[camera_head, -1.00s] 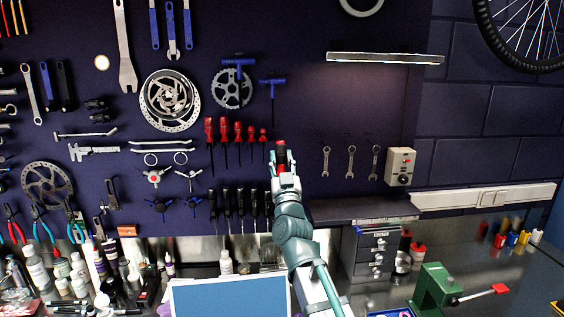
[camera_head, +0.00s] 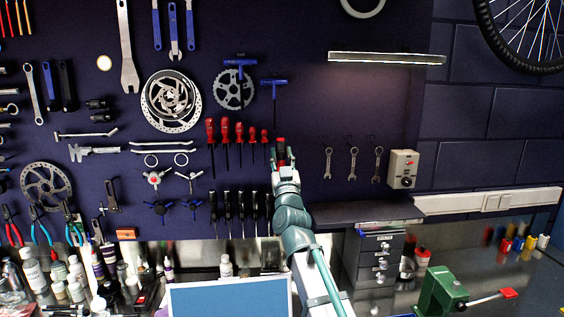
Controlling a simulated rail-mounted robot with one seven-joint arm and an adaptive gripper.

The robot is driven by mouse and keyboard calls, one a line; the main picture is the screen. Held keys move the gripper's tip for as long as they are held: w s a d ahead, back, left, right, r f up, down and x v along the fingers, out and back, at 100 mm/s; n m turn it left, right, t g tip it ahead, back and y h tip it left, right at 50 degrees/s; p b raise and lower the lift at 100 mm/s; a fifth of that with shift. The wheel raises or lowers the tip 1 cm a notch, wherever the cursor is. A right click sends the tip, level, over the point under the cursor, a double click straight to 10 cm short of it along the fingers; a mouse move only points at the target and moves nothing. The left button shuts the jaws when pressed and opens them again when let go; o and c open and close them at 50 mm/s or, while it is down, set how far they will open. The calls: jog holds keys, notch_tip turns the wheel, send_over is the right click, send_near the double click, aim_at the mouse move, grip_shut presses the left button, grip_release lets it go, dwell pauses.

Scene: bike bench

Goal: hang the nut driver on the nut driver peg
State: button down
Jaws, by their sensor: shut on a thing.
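My gripper (camera_head: 282,163) is raised in front of the dark tool wall, just right of the row of red-handled drivers. It is shut on the nut driver (camera_head: 281,143), whose red handle end shows between and above the fingers. The rest of the nut driver is hidden by the gripper and arm. The nut driver peg cannot be made out; the wall right around the gripper is partly covered by it. I cannot tell whether the nut driver touches the wall.
Red-handled drivers (camera_head: 239,132) hang close to the left. Black-handled drivers (camera_head: 241,207) hang lower left. Small wrenches (camera_head: 353,164) hang to the right, beside a grey switch box (camera_head: 403,169). A wall light (camera_head: 386,58) is above right. A dark shelf (camera_head: 365,212) juts out at lower right.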

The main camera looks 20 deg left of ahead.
jog(key=shift+w+a+f+b, duration=0.1)
jog(key=shift+w+a+b, duration=0.35)
jog(key=shift+w, duration=0.35)
jog(key=shift+w+a+f+b, duration=0.1)
jog(key=shift+w+a+b, duration=0.2)
jog(key=shift+w+b, duration=0.35)
jog(key=shift+w+a+f, duration=0.25)
jog(key=shift+w+f, duration=0.15)
jog(key=shift+w, duration=0.25)
jog(key=c, duration=0.7)
grip_release()
